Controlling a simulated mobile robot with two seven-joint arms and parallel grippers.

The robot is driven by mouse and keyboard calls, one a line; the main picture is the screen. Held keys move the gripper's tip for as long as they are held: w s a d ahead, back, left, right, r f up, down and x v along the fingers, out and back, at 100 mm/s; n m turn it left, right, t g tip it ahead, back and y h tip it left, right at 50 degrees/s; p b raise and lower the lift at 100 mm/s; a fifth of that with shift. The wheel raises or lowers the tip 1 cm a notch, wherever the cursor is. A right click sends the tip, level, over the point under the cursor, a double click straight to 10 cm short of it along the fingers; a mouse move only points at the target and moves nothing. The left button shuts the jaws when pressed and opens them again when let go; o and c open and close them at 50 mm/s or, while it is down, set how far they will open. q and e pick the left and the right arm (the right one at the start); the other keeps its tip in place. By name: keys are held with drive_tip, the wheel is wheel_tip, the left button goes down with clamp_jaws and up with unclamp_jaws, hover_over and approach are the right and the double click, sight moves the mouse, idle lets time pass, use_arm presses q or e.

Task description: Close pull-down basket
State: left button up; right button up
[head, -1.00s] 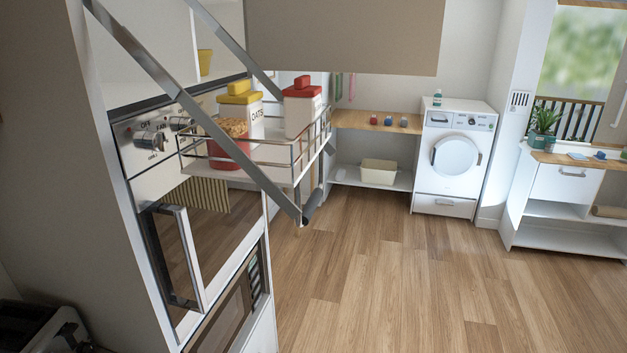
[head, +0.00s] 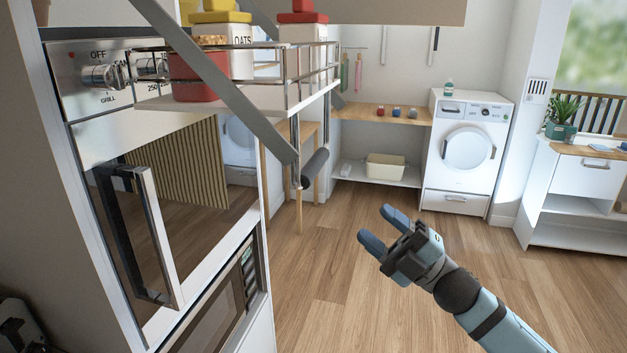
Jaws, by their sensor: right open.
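The pull-down basket (head: 238,93) hangs lowered in front of the tall cabinet, on slanted grey metal arms (head: 215,82). It has a white base and wire rails and holds canisters, including an oats jar (head: 243,48). Its dark handle grip (head: 315,167) hangs at the lower front end of the arms. My right gripper (head: 377,228) is to the right of the handle and lower in the picture, open and empty, its blue fingers pointing left and apart from the handle.
The oven (head: 165,190) with its protruding handle (head: 160,240) is below the basket at left. A washing machine (head: 467,155) and a shelf with a beige bin (head: 386,167) stand at the back. Wooden floor (head: 330,285) in the middle is clear.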

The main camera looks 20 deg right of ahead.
sight(313, 165)
use_arm(q)
drive_tip(key=shift+w+a+r+p, duration=0.15)
drive_tip(key=shift+r+p, duration=0.55)
drive_tip(key=shift+p, duration=0.8)
use_arm(e)
drive_tip(key=shift+w+a+r+n+g+y, duration=0.5)
drive_tip(key=shift+w+a+r, duration=0.55)
drive_tip(key=shift+a+r, duration=0.6)
drive_tip(key=shift+w+a+r+n+g+y, duration=0.15)
drive_tip(key=shift+w+a+r+n+g, duration=0.15)
drive_tip(key=shift+w+a+r+n, duration=0.9)
drive_tip(key=shift+w+a+r+g+y, duration=0.4)
drive_tip(key=shift+w+a+r, duration=0.45)
drive_tip(key=shift+a+r, duration=1.15)
drive_tip(key=shift+d, duration=0.1)
drive_tip(key=shift+r, duration=0.1)
clamp_jaws()
